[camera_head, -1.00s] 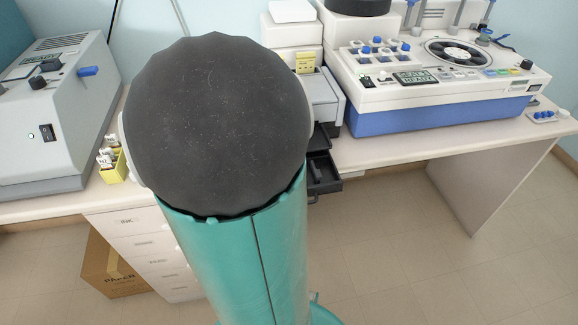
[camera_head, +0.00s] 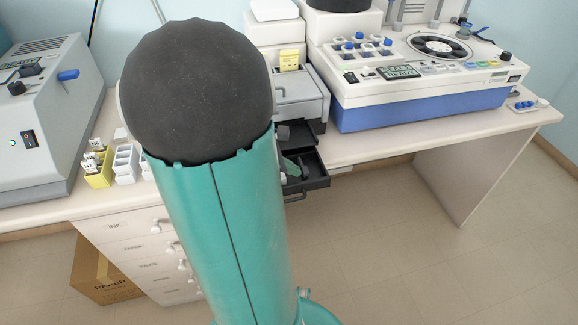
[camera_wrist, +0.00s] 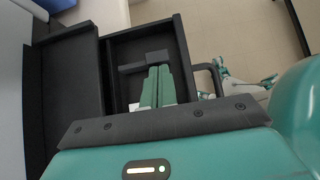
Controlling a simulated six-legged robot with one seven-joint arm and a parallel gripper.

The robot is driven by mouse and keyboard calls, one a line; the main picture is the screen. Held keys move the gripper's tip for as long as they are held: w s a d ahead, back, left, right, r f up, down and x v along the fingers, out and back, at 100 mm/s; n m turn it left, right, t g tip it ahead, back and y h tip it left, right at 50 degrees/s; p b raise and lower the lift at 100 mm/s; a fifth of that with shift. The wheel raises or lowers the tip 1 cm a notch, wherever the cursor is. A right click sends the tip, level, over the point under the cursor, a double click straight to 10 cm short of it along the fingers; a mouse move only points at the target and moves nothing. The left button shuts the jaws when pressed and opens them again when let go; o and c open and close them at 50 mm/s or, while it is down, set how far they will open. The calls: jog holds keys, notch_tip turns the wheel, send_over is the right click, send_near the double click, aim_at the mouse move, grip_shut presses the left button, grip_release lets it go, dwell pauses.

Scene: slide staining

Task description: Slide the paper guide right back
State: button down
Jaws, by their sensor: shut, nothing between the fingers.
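The paper guide (camera_wrist: 146,62) is a dark bar lying across the inside of a black open tray (camera_wrist: 184,52) in the wrist view. My gripper (camera_wrist: 158,70) reaches down into the tray with its two green fingers together and nothing between them. The fingertips are right at the guide and look to be against it, though exact contact is hard to tell. In the head view the tray (camera_head: 318,183) sticks out from the front of a small grey printer (camera_head: 300,95). The green fingers show inside the tray there, and my arm hides part of the area.
A black handle (camera_wrist: 217,80) is on the tray's outer side. A white and blue machine (camera_head: 420,105) stands right of the printer. A grey machine (camera_head: 40,120) and a yellow rack (camera_head: 97,180) are at left. The floor beyond the desk edge is clear.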

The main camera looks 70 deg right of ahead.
jog(key=shift+s+d, duration=0.4)
jog(key=shift+s, duration=0.3)
jog(key=shift+s+d, duration=0.4)
jog(key=shift+s, duration=0.35)
jog(key=shift+s+d, duration=0.4)
jog(key=shift+s, duration=0.3)
jog(key=shift+r, duration=0.1)
